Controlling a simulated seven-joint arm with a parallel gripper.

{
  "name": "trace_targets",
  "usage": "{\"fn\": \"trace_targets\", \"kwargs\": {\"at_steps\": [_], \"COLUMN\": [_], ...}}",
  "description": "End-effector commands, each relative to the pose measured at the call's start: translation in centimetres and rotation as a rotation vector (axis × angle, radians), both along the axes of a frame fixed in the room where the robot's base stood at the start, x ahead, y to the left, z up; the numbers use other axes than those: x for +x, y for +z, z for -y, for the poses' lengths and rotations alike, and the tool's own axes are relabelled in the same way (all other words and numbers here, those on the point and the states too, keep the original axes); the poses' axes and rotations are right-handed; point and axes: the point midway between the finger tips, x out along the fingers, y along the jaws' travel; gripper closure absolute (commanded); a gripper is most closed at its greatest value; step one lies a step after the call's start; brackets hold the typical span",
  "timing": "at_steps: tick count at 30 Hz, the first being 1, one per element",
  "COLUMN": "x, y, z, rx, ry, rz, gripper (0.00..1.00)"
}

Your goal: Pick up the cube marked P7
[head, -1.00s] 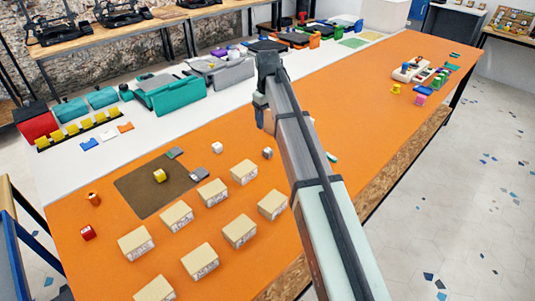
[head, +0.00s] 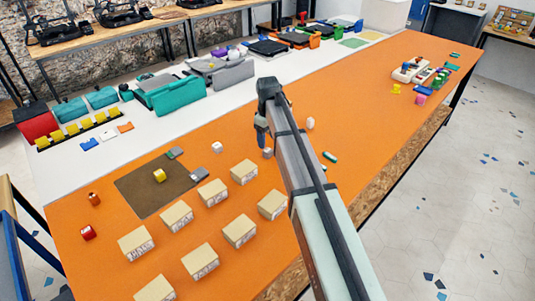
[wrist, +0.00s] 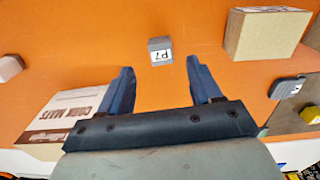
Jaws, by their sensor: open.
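The cube marked P7 (wrist: 160,55) is small and grey, with a white label on the face toward the wrist camera. It sits on the orange table top, beyond my fingertips and roughly centred between them in the wrist view. My gripper (wrist: 160,66) is open, with nothing between its two dark blue fingers. In the head view my gripper (head: 261,140) is just above a small grey cube (head: 267,154), which is partly hidden by the arm. The label cannot be read there.
Several tan boxes (head: 239,231) stand on the orange table (head: 390,110) in front. A brown mat (head: 140,190) holds a yellow cube (head: 159,175). Other small cubes stand nearby, one white (head: 217,147) and one pale (head: 310,122). A printed carton (wrist: 68,115) is beside the left finger.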

Motion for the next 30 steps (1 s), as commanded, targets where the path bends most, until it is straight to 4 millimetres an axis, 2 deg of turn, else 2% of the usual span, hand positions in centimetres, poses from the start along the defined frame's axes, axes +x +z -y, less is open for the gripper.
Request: {"fn": "trace_targets", "kwargs": {"at_steps": [5,16,24,30], "x": [-0.1,-0.3,-0.3,-0.3], "y": [-0.7,-4.9,-5.3,-5.2], "z": [0.0,0.0,0.0,0.0], "rx": [0.000,-0.001,0.000,0.000], "ry": [0.000,0.000,0.000,0.000], "rz": [-0.001,0.001,0.002,0.002], "gripper": [0.36,0.36,0.36,0.54]}}
